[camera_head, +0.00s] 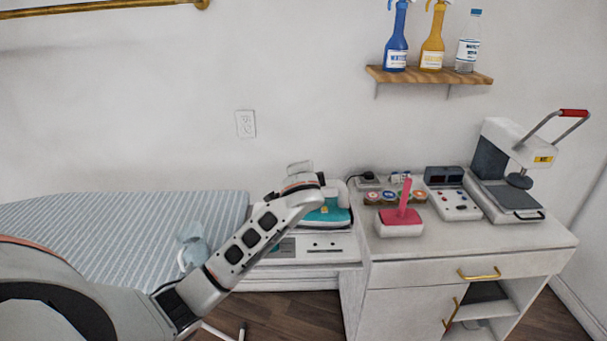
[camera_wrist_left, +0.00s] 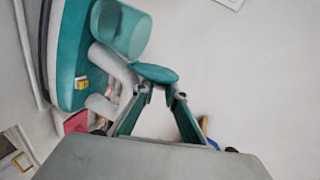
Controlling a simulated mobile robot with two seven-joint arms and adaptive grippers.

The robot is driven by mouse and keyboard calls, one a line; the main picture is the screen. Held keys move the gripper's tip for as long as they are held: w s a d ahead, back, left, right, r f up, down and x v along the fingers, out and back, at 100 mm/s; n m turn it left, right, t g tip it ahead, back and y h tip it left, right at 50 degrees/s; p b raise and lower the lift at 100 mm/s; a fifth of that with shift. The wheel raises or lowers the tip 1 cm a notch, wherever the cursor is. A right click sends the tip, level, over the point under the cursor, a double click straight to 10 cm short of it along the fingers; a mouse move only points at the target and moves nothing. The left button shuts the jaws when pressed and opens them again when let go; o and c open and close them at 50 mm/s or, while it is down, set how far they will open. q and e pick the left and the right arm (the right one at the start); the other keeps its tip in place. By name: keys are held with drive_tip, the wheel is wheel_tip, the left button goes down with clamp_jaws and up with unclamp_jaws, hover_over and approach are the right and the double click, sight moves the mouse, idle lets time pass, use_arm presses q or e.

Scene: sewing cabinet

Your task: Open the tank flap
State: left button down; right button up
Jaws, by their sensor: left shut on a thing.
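A steam iron with a teal body (camera_head: 327,216) stands on the white unit at the end of the ironing board in the head view, partly hidden by my left arm. In the left wrist view its teal body (camera_wrist_left: 68,55) is at upper left, with a translucent teal tank (camera_wrist_left: 122,29) beside it. The tank flap, a small teal oval (camera_wrist_left: 156,73), stands out from the tank at my fingertips. My left gripper (camera_wrist_left: 160,93) is shut on the flap's edge; the exact contact is partly hidden. My right gripper is in neither view.
The striped ironing board (camera_head: 120,225) lies to the left. On the white cabinet (camera_head: 470,237) at right are a pink-handled stand (camera_head: 400,222), spools, a control box (camera_head: 455,203) and a heat press (camera_head: 510,170). A bottle shelf (camera_head: 430,76) hangs above.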

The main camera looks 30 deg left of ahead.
use_arm(q)
drive_tip(key=shift+d, duration=0.1)
idle(0.5)
drive_tip(key=c, duration=2)
unclamp_jaws()
drive_tip(key=shift+f, duration=0.1)
drive_tip(key=shift+c, duration=0.2)
drive_tip(key=v, duration=0.8)
drive_tip(key=shift+w, duration=0.1)
